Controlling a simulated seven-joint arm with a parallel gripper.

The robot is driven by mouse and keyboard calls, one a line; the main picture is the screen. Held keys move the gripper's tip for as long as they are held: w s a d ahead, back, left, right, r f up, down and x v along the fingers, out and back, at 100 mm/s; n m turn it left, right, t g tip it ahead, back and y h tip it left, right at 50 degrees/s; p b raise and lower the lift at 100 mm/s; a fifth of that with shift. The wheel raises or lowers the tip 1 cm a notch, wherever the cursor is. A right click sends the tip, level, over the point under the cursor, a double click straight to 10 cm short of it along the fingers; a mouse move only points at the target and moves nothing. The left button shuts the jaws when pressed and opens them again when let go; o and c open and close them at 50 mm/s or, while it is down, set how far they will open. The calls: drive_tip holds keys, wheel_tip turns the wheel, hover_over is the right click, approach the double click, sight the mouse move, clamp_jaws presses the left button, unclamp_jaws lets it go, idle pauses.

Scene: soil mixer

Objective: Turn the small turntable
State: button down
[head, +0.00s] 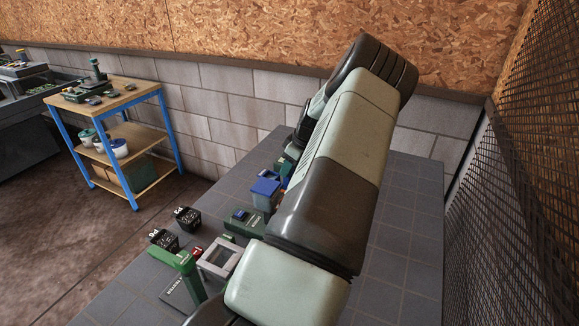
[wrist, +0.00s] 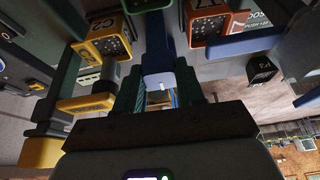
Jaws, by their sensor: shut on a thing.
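In the wrist view my gripper (wrist: 160,76) shows two dark green ridged fingers reaching up from a dark bar. They are closed around a blue upright piece (wrist: 157,55) with a paler lower end. In the head view my arm hides the gripper.
A wooden blue-legged cart (head: 130,97) stands at left. A mesh wall (head: 525,190) closes the right side.

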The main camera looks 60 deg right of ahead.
drive_tip(key=shift+n, duration=0.4)
idle(0.3)
drive_tip(key=c, duration=0.7)
unclamp_jaws()
drive_tip(key=v, duration=1)
drive_tip(key=shift+s+d+r, duration=0.1)
drive_tip(key=shift+s+r, duration=0.05)
drive_tip(key=shift+r, duration=0.25)
